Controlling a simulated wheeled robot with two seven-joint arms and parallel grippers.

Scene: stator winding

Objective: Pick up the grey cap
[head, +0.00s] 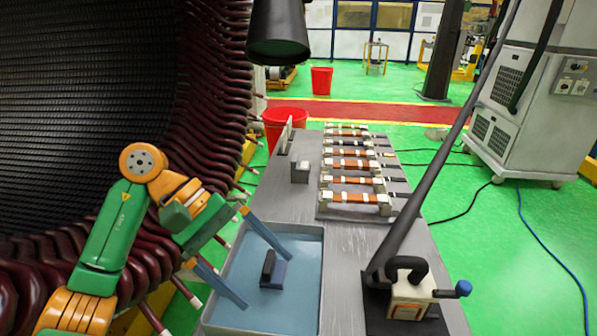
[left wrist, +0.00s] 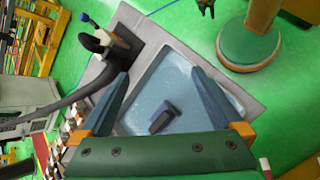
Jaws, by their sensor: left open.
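A small grey-blue piece with a dark upright part, which looks like the grey cap (head: 274,272), lies in the shallow blue tray (head: 315,300) in the head view. It also shows in the left wrist view (left wrist: 164,117), inside the tray between my blue fingers. My left gripper (head: 268,284) is open, its two long blue fingers reaching over the tray around the cap's position. The fingers look apart from the cap; their exact height above it is hard to tell. My right gripper is not seen in the head view.
The large stator (head: 90,80) with dark red coils stands close on the left. A rack of coil pieces (head: 355,165) and a small grey block (head: 300,171) stand farther back on the table. A tool with a black handle and slanted dark pole (head: 410,295) stands right of the tray.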

